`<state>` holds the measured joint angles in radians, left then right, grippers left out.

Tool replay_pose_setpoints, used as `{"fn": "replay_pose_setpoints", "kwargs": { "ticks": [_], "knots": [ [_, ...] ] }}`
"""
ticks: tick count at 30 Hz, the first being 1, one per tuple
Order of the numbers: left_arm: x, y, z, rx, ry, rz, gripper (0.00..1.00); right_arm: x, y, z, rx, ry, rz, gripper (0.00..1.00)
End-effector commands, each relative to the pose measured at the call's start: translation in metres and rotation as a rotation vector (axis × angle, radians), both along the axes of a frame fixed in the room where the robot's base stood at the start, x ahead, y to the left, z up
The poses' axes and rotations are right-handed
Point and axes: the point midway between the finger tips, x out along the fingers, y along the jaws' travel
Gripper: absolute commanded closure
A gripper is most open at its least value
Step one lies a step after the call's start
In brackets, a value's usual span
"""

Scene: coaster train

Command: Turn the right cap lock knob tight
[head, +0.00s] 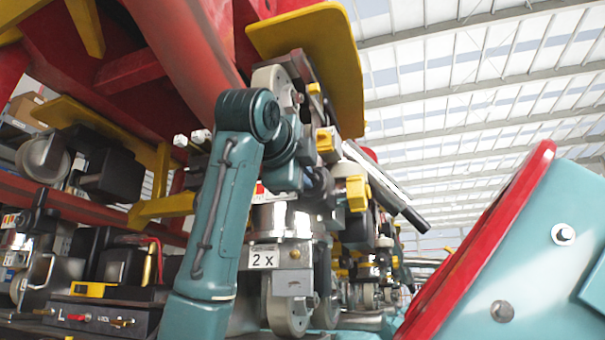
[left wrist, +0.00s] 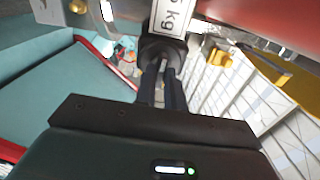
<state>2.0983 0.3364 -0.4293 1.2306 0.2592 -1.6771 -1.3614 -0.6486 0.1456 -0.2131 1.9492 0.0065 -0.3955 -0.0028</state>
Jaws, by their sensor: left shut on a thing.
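My left arm rises from the bottom of the head view, and its left gripper (head: 318,182) is partly hidden among the metal parts under the red structure. In the left wrist view the two dark fingers of the left gripper (left wrist: 163,80) are close together, shut on a small black knob (left wrist: 163,50). In the head view the knob cannot be made out clearly. How tight it is cannot be told. My right gripper is in neither view.
A metal wheel assembly with a "2 x" label (head: 263,258) and a yellow block (head: 357,193) crowd around the gripper. A yellow plate (head: 315,60) hangs above. A teal panel with a red edge (head: 520,250) stands at the right. Toolboxes (head: 85,312) are at lower left.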

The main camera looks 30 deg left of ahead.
Motion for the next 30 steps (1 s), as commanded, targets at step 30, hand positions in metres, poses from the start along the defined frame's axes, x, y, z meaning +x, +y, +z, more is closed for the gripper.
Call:
{"fn": "replay_pose_setpoints", "kwargs": {
  "ticks": [30],
  "knots": [
    [-0.076, -0.018, -0.003, 0.000, -0.005, -0.001, 0.67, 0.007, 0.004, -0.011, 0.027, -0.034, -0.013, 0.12]
  ]
}}
